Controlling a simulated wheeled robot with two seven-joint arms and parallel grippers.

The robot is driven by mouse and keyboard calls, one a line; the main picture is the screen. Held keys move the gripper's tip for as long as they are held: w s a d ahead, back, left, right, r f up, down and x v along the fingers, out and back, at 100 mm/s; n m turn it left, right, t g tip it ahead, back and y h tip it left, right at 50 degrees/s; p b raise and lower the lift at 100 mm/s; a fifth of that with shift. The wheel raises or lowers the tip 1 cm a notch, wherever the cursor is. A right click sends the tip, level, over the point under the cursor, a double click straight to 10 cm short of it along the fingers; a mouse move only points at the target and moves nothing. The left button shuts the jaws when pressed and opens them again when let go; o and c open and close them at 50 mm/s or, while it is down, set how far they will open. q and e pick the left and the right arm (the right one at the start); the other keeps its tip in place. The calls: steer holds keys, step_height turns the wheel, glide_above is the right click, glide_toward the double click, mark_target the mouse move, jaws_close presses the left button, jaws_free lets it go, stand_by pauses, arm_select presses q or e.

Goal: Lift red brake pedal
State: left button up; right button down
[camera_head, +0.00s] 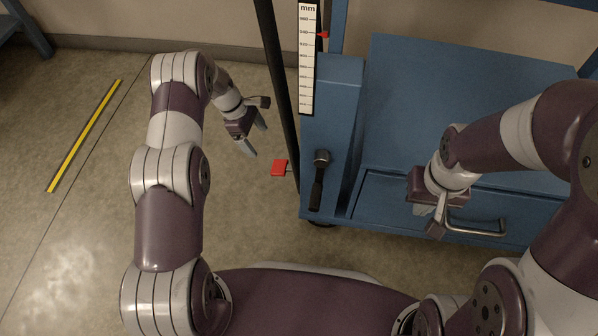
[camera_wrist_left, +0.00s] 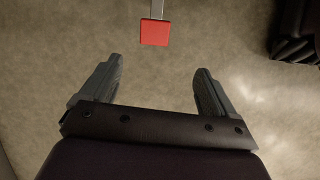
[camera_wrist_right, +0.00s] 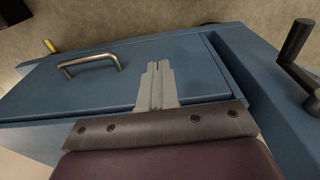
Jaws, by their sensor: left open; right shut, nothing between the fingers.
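The red brake pedal (camera_head: 279,167) is a small red pad low beside the blue cart's left side in the head view. In the left wrist view the red pad (camera_wrist_left: 155,32) sits on the end of a grey bar, ahead of the fingertips. My left gripper (camera_head: 256,140) is open and empty, apart from the pedal, up and to its left in the head view. My right gripper (camera_wrist_right: 158,66) is shut and empty. It is over the blue drawer front in the right wrist view, near the metal handle in the head view.
The blue cart (camera_head: 450,100) has a drawer with a metal handle (camera_head: 475,228). A black crank handle (camera_head: 319,180) is on its front left, below a white millimetre scale (camera_head: 307,60). A black pole (camera_head: 277,85) stands beside it.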

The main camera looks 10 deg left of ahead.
mark_target(279, 166)
arm_select(q)
steer(key=shift+n, duration=0.4)
steer(key=b+x, duration=0.2)
steer(key=x, duration=0.3)
steer(key=b+x, duration=0.3)
steer(key=x, duration=0.2)
steer(key=w+b+x, duration=0.1)
steer(key=b+x, duration=0.2)
steer(key=x, duration=0.2)
steer(key=shift+f, duration=0.1)
arm_select(e)
step_height(279, 166, down, 8)
steer(key=shift+d+f, duration=0.15)
steer(key=shift+d, duration=0.25)
steer(key=shift+s, duration=0.1)
